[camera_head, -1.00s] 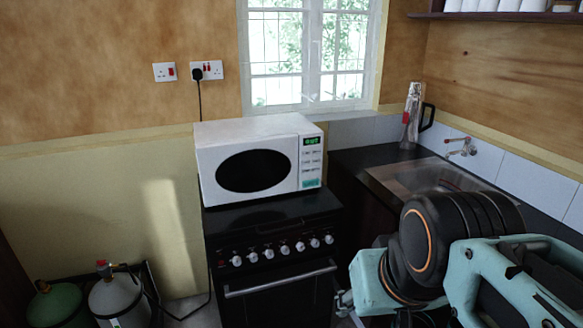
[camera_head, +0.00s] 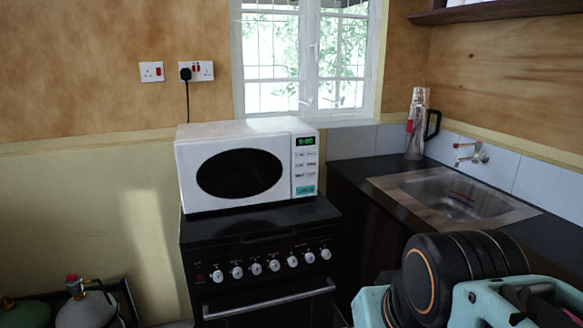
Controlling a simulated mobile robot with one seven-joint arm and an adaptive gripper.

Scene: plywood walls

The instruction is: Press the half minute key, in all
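A white microwave (camera_head: 235,165) stands on top of a black stove. Its dark oval window faces me. On its right side is a control panel (camera_head: 305,166) with a green lit display (camera_head: 305,141), rows of small pale keys below it and a teal patch at the bottom. The key labels are too small to read, so I cannot tell which is the half minute key. My arm shows at the lower right, apart from the microwave and well in front of it. My gripper's fingertips do not show.
The black stove (camera_head: 262,229) has several white knobs and a front handle. A steel sink (camera_head: 450,193) with a tap (camera_head: 470,154) is in the counter at right. A clear bottle (camera_head: 417,125) stands in the back corner. Gas cylinders (camera_head: 88,307) are at lower left.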

